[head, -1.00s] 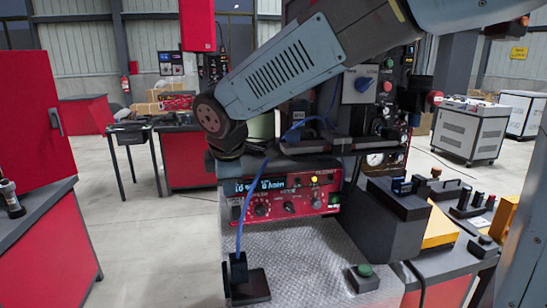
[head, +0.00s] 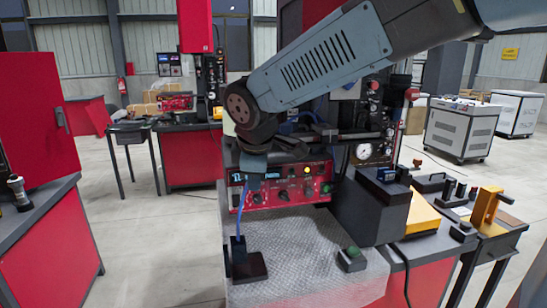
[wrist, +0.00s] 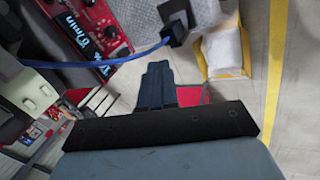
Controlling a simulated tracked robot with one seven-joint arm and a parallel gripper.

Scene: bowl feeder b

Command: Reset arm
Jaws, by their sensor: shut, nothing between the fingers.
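My arm reaches in from the upper right of the head view and bends down at a round grey joint above the workstation. My gripper shows in the wrist view (wrist: 157,70) with its two dark fingers together and nothing between them. In the head view the arm's end hangs in front of the red control panel (head: 285,190), and the fingertips cannot be made out there. The red panel also shows in the wrist view (wrist: 95,30), at the upper left. A blue cable (wrist: 100,63) runs left of the fingers, apart from them in the picture.
The textured metal worktop (head: 305,240) carries a black block (head: 250,266) with the cable and a green button (head: 352,252). Dark boxes and a yellow lever fixture (head: 487,205) stand at right. A red cabinet (head: 45,230) stands at left, with open floor between.

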